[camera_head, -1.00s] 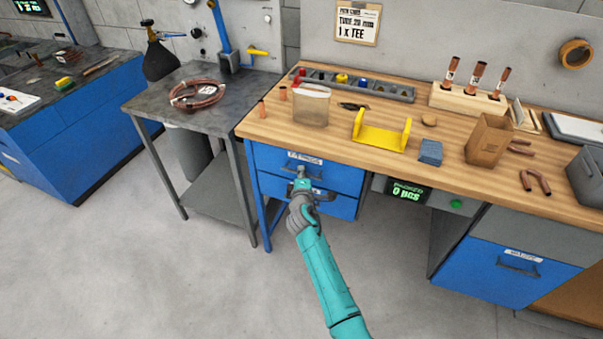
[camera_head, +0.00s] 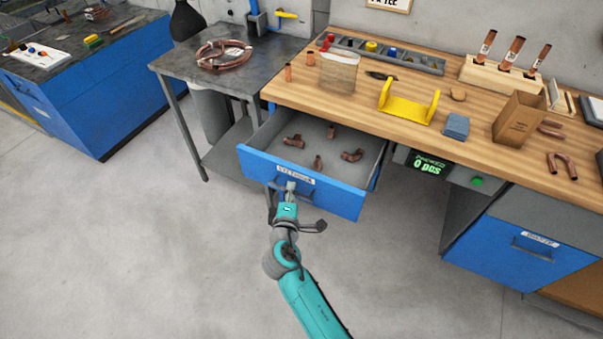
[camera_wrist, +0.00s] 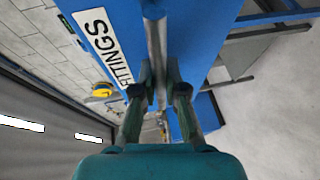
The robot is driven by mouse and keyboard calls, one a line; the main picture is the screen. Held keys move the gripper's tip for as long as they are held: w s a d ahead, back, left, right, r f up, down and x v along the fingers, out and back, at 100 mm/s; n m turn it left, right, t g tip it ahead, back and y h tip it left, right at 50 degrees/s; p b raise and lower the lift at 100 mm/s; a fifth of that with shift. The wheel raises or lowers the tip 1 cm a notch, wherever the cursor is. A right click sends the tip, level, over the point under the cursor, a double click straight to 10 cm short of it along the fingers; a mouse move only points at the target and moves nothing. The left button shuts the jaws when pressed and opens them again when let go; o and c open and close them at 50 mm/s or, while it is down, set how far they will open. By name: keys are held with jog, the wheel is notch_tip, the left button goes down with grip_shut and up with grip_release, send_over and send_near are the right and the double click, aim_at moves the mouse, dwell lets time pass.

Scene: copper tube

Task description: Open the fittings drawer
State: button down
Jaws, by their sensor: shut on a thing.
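The blue fittings drawer (camera_head: 330,190) stands pulled out from under the wooden workbench. Its front carries a white label, which reads "FITTINGS" sideways in the wrist view (camera_wrist: 103,45). Several copper fittings (camera_head: 352,155) lie spread on the grey drawer floor. My gripper (camera_head: 290,188) is at the drawer front, just below the label. In the wrist view its two fingers (camera_wrist: 160,85) are closed on the drawer's grey bar handle (camera_wrist: 155,45).
A metal side table (camera_head: 190,75) with a copper coil stands at left. The floor before the drawer is clear.

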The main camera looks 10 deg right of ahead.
jog(key=s+a, duration=0.3)
jog(key=s, duration=0.2)
jog(key=shift+s+a, duration=0.15)
jog(key=shift+a, duration=0.25)
jog(key=c, duration=1.5)
grip_release()
jog(key=v, duration=1.2)
